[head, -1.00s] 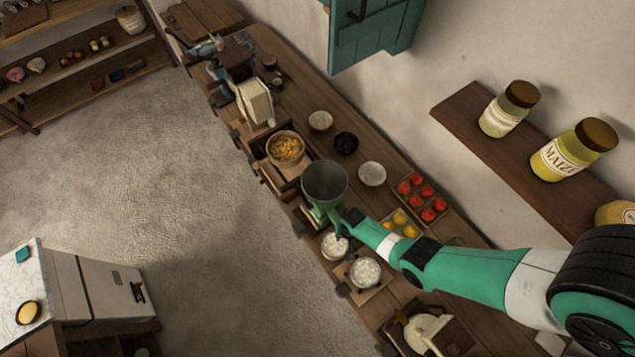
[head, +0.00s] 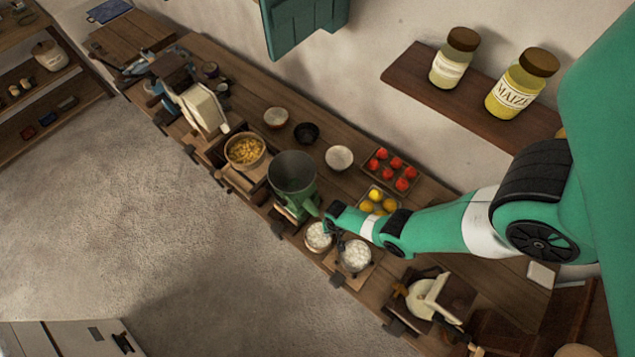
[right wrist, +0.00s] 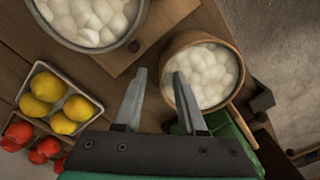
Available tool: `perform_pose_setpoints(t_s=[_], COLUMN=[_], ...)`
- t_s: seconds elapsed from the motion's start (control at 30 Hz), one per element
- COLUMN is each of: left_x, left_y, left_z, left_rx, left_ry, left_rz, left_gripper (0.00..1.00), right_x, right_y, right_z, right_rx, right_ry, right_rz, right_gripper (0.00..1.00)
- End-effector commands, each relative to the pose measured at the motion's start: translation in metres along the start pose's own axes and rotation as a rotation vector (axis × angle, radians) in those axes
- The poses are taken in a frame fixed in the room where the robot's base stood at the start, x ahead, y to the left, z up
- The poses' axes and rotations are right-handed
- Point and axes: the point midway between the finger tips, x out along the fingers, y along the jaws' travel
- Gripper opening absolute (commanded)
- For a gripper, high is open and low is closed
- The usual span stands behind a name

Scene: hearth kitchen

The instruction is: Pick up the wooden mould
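I cannot pick out the wooden mould with certainty. A round wooden tub (right wrist: 173,47) with a handle holds white balls, and in the right wrist view my right gripper (right wrist: 160,74) is open and empty in front of it. Its left finger is by a wooden board (right wrist: 165,22). My left gripper is not in view.
A metal bowl of white balls (right wrist: 95,15) stands on the board. Trays of lemons (head: 378,200) and tomatoes (head: 392,168) lie behind my right arm. A bowl of yellow food (head: 245,150) and a cream-coloured press (head: 425,295) stand along the counter (head: 240,95). A jar shelf (head: 450,95) juts from the wall.

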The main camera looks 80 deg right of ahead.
Motion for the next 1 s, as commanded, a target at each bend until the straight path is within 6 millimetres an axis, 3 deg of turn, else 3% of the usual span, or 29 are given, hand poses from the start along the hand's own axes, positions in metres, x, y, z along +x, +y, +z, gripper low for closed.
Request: perform_pose_setpoints(t_s=[0.33, 0.6, 0.83, 1.0], left_x=[-0.037, -0.036, -0.036, -0.036], left_y=[0.0, 0.0, 0.0, 0.0], left_z=[0.034, 0.033, 0.033, 0.033], left_rx=[0.0, 0.0, 0.0, 0.0], left_ry=[0.0, 0.0, 0.0, 0.0], left_rz=[0.0, 0.0, 0.0, 0.0], left_gripper=[0.3, 0.3, 0.3, 0.3], right_x=[0.051, 0.05, 0.05, 0.05], right_y=[0.001, 0.001, 0.002, 0.002], right_z=[-0.002, -0.002, -0.002, -0.002], right_rx=[0.006, 0.007, 0.007, 0.007], right_ry=[0.0, 0.0, 0.0, 0.0], right_rz=[0.0, 0.0, 0.0, 0.0], right_gripper=[0.4, 0.4, 0.0, 0.0])
